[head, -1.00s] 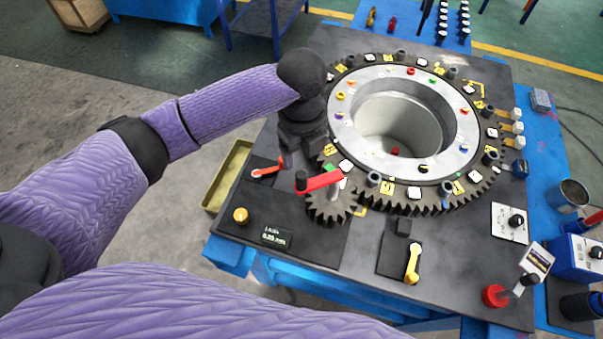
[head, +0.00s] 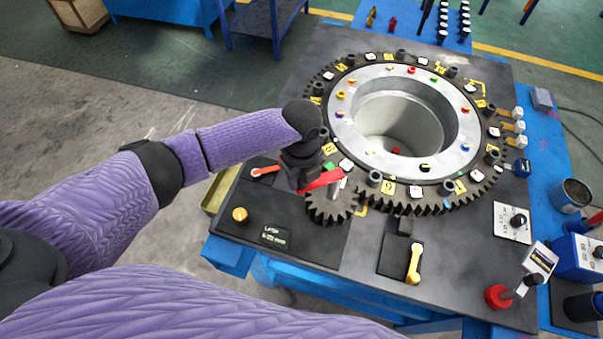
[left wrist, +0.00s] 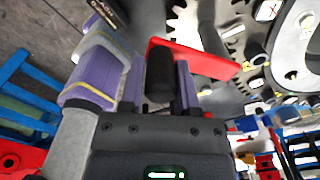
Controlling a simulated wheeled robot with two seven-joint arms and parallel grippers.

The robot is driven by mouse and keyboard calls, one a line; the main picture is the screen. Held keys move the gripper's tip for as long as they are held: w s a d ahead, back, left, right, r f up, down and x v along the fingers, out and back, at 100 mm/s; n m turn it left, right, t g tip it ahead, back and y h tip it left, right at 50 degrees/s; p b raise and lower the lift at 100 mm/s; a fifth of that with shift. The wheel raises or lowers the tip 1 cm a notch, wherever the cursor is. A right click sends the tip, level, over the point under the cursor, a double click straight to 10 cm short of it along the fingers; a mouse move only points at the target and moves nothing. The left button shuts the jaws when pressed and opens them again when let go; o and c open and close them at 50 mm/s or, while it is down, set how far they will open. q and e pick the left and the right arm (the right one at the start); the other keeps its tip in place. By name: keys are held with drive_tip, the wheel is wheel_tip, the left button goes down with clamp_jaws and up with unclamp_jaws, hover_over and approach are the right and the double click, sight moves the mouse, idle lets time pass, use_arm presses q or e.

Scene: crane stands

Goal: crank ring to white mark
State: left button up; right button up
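The large dark toothed ring (head: 440,204) lies around a silver hub on the table and carries several white and yellow tiles. I cannot tell which white patch is the mark. A small gear (head: 326,213) meshes with its near left edge. The red crank arm (head: 325,180) sits above that gear and also shows in the left wrist view (left wrist: 212,62). My left gripper (head: 303,183) is down at the crank's outer end. In the left wrist view the black crank handle (left wrist: 160,78) stands between its purple fingers; contact is unclear. My right gripper is out of view.
An orange-red lever (head: 265,171) lies just left of my gripper. A yellow knob (head: 240,215) and a small display (head: 274,236) are nearer. A yellow-handled lever (head: 414,262) and a red knob (head: 497,296) stand to the right.

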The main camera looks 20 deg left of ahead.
use_arm(q)
clamp_jaws()
idle(1.1)
